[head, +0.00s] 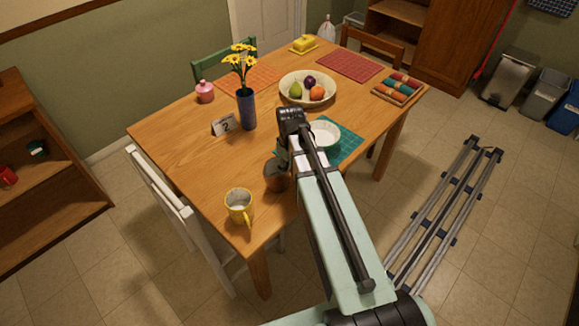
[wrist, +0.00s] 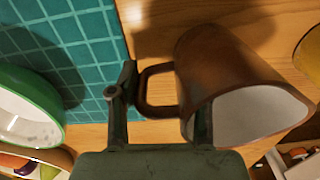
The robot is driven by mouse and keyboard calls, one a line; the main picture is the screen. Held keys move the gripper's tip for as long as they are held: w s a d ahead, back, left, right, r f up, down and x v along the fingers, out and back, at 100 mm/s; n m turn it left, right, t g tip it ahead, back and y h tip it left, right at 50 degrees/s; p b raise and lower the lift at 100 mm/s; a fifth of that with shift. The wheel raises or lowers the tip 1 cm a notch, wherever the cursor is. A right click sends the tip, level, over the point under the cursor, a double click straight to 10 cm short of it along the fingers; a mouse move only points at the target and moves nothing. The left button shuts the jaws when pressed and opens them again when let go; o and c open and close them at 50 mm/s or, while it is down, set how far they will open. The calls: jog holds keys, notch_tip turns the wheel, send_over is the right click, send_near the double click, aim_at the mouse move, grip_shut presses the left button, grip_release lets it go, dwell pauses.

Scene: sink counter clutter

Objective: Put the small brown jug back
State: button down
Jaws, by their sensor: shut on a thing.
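The small brown jug (head: 277,177) is over the near part of the wooden table, beside the teal placemat. In the wrist view the jug (wrist: 225,70) is tilted, its pale inside showing and its handle toward my fingers. My gripper (head: 283,156) is at the jug's upper side, partly hidden by my arm. In the wrist view my gripper (wrist: 160,105) has its two fingers on either side of the handle, shut on the jug. A shadow falls on the table beside the jug, but I cannot tell its height clearly.
A yellow mug (head: 238,206) stands near the front corner. A bowl (head: 323,134) sits on the teal placemat (head: 346,148). A blue vase (head: 246,110) with flowers, a number card (head: 224,125) and a fruit bowl (head: 307,88) stand farther back.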

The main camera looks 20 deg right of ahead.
jog(key=shift+f, duration=0.15)
jog(key=c, duration=0.5)
grip_release()
notch_tip(320, 180, up, 12)
jog(key=shift+r+b, duration=0.2)
jog(key=shift+b, duration=0.75)
